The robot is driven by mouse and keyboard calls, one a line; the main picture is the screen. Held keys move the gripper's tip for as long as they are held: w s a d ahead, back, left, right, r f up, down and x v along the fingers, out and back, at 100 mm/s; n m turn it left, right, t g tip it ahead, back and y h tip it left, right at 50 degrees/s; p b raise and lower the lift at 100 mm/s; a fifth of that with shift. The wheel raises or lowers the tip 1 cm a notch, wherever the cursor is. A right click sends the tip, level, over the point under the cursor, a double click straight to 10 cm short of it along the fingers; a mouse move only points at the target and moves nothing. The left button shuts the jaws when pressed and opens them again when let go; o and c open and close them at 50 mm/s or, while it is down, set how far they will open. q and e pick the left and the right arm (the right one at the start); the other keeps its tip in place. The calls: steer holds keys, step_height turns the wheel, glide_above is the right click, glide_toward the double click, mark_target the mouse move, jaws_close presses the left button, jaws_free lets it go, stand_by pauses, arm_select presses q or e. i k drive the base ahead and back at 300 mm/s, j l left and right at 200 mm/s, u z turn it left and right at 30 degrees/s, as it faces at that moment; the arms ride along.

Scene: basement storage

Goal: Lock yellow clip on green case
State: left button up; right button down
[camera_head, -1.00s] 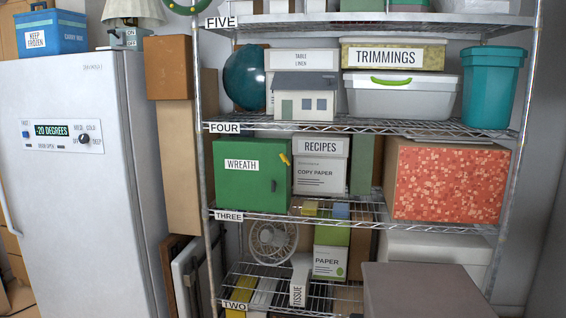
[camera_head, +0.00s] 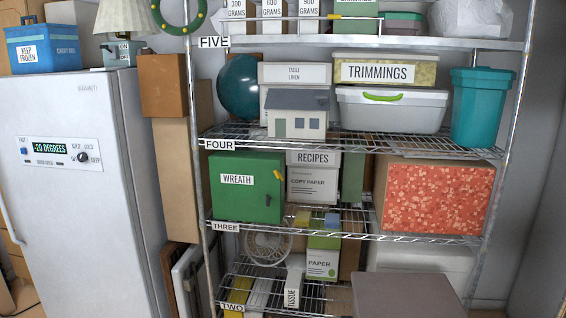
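The green case (camera_head: 240,205), labelled WREATH, stands on shelf three of the wire rack at the left side. A small yellow clip (camera_head: 277,175) sits on the upper right side of the case, near its front right edge. The clip looks tilted; I cannot tell from here whether it is latched. Neither of my grippers is in view.
The metal rack's left post stands close beside the case. A recipes box and copy paper box (camera_head: 312,183) are right of it, a red-patterned box (camera_head: 436,202) farther right. A white freezer (camera_head: 75,190) stands left. A grey-brown box (camera_head: 408,296) is low in front.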

mark_target(277, 172)
steer(key=i, duration=1.55)
steer(key=j, duration=0.1)
